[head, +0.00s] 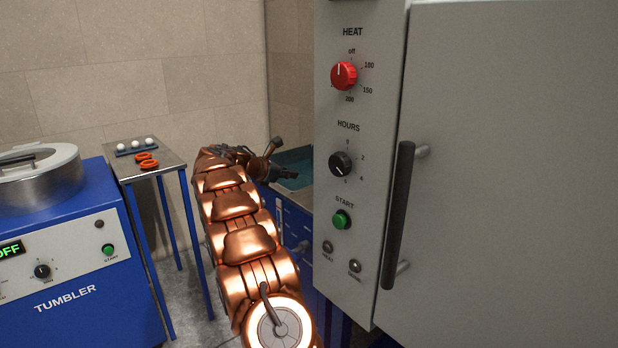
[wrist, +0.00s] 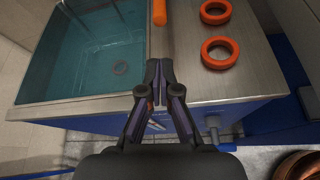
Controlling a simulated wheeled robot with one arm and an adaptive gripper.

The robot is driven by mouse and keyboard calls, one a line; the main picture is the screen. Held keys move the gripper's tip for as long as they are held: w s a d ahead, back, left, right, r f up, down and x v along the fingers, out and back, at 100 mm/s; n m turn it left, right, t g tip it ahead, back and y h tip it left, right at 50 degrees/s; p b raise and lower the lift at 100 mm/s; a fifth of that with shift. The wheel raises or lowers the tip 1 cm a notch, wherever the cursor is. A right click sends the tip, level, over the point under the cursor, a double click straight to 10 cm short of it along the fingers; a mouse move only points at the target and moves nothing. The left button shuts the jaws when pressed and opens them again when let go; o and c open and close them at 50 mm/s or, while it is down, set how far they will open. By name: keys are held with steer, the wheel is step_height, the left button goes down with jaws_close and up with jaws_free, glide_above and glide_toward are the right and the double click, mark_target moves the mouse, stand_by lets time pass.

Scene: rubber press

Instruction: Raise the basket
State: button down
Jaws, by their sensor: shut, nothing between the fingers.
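Faint lines show under the liquid, but I cannot clearly make out a basket. An orange bar (wrist: 160,12), possibly a handle, stands by the tank's right edge at the top of the picture. My gripper (wrist: 159,66) is shut and empty, with its tips below the orange bar in the picture and apart from it. In the head view, my gripper (head: 285,173) is small and dark in front of the tank (head: 300,160), which the grey cabinet partly hides.
Two orange rings (wrist: 221,53) lie on the metal top right of the tank. A grey cabinet (head: 510,180) with a dark handle (head: 398,215) stands close on the right. A blue tumbler (head: 70,270) and a small table (head: 165,165) with white balls and orange rings stand left.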

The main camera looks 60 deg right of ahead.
steer(key=shift+x, duration=5)
steer(key=shift+r, duration=0.15)
